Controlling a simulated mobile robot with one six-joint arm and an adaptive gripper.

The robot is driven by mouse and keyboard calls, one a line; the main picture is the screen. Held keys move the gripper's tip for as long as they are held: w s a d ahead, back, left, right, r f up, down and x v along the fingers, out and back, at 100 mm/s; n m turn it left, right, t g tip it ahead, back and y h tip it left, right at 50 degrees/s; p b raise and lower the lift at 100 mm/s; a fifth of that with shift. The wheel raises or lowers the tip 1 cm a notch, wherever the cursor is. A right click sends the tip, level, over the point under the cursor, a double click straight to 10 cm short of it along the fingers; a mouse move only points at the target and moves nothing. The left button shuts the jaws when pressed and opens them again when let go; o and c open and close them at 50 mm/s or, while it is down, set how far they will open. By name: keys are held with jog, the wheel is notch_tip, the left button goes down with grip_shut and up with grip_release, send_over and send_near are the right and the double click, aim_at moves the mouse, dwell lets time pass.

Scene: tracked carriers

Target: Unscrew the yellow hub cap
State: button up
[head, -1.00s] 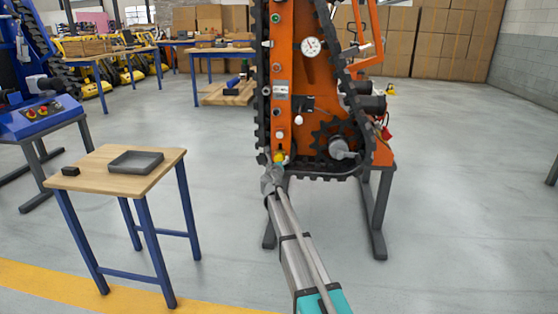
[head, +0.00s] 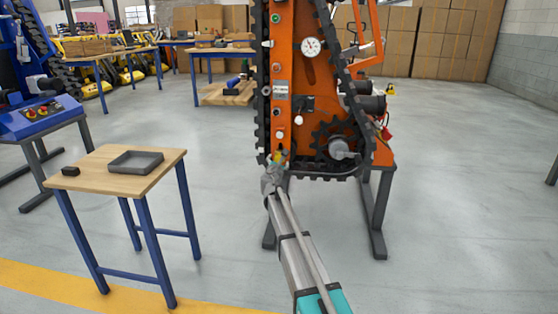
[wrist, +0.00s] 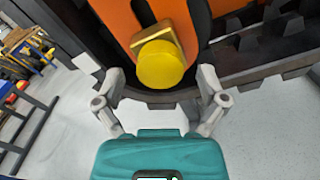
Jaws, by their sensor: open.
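The yellow hub cap (wrist: 161,65) shows in the wrist view as a round yellow disc in front of a brass-coloured square part (wrist: 157,36) on the orange carrier. In the head view the cap (head: 278,157) is small and partly hidden by my gripper, at the lower left of the orange tracked carrier (head: 295,90). My gripper (head: 272,172) is just below it there. In the wrist view my gripper (wrist: 162,88) is open, with one finger on each side below the cap. No finger visibly grips the cap.
The black track (head: 330,176) runs around the carrier close to my gripper. A wooden-topped table (head: 110,188) at the left holds a grey tray (head: 136,168) and a small black block (head: 71,171). The floor between table and carrier is clear.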

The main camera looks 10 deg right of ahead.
jog(key=shift+m, duration=0.6)
jog(key=m, duration=0.9)
dwell(0.3)
dwell(0.4)
jog(key=c, duration=1)
jog(key=n, duration=0.9)
jog(key=shift+n, duration=0.4)
